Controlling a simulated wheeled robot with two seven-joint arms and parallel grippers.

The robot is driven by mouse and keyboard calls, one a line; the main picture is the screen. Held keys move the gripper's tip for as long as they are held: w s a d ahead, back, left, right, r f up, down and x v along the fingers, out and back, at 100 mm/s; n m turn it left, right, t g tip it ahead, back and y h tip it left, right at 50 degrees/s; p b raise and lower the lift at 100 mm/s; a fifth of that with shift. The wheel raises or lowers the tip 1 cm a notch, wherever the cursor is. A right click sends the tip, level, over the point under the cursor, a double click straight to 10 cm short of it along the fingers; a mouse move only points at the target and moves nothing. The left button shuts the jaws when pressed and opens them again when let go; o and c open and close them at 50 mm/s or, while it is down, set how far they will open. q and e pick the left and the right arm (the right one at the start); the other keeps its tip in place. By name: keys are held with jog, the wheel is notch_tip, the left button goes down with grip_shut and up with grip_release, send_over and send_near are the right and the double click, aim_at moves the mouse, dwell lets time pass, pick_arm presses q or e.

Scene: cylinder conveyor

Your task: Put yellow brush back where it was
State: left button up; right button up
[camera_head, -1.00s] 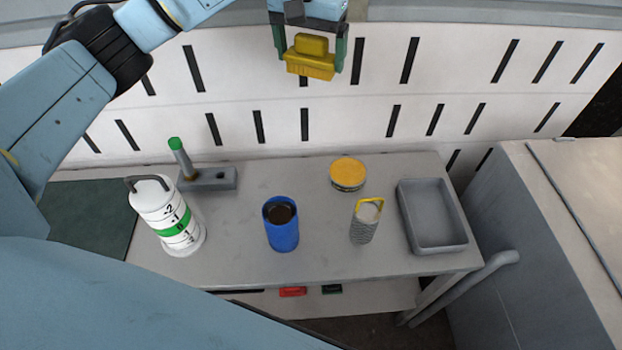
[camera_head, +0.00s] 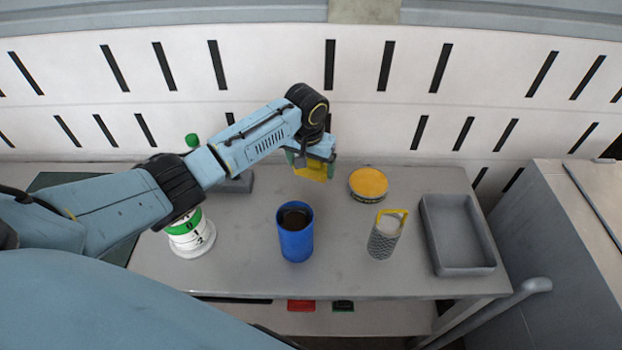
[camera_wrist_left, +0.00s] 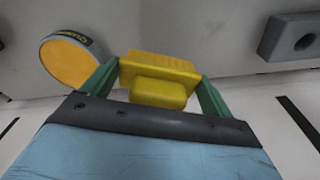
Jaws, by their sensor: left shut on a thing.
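The yellow brush (camera_head: 314,170) is held in my left gripper (camera_head: 312,160) above the back part of the grey table (camera_head: 345,270). In the left wrist view the yellow brush (camera_wrist_left: 158,80) sits between the two green fingers of my left gripper (camera_wrist_left: 155,88), which is shut on it. The bristle side faces away from the wrist. In the head view the arm hides part of the brush. It cannot be told whether the brush touches the table. My right gripper is not in view.
A yellow-lidded round tin (camera_head: 368,184) stands right of the brush. A blue cup (camera_head: 295,240), a grey mesh holder (camera_head: 383,240) and a grey tray (camera_head: 428,235) stand nearby. A grey block with a hole (camera_wrist_left: 290,38) and a white-green cylinder (camera_head: 190,240) are to the left.

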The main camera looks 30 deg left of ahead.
aim_at(311, 176)
pick_arm(q)
jog(key=shift+f, duration=0.7)
notch_tip(311, 176, down, 2)
jog(key=shift+f+b, duration=0.25)
jog(key=shift+b, duration=0.25)
jog(key=shift+f, duration=0.2)
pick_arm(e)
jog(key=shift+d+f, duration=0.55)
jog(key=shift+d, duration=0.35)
pick_arm(q)
jog(key=shift+f, duration=0.15)
jog(key=o, duration=0.8)
jog(key=shift+c, duration=0.2)
